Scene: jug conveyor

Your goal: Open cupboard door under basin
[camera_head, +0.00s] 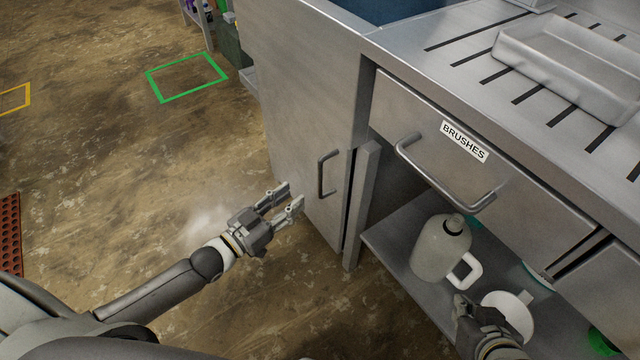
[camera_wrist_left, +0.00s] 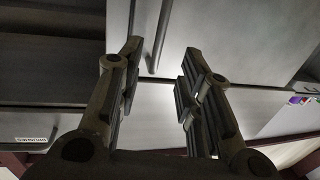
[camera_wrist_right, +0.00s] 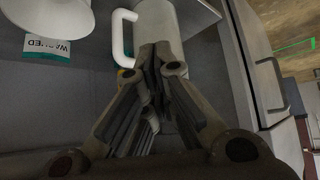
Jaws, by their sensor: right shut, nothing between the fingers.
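The cupboard door (camera_head: 310,110) under the basin is a flat steel panel with a vertical bar handle (camera_head: 322,174); it looks shut. My left gripper (camera_head: 290,197) is open and empty, just left of the handle and apart from it. In the left wrist view the handle (camera_wrist_left: 160,35) shows ahead, between and beyond the open fingers (camera_wrist_left: 157,65). My right gripper (camera_head: 462,303) is at the lower shelf, near the white jug (camera_head: 440,248). In the right wrist view its fingers (camera_wrist_right: 158,55) are together in front of the jug (camera_wrist_right: 165,22), with nothing between them.
A drawer labelled BRUSHES (camera_head: 470,160) with a bar handle (camera_head: 445,180) is right of the door. The open shelf (camera_head: 385,240) below holds the jug and a white round item (camera_head: 510,308). A steel tray (camera_head: 570,65) lies on the drainboard. Floor left of the door is clear.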

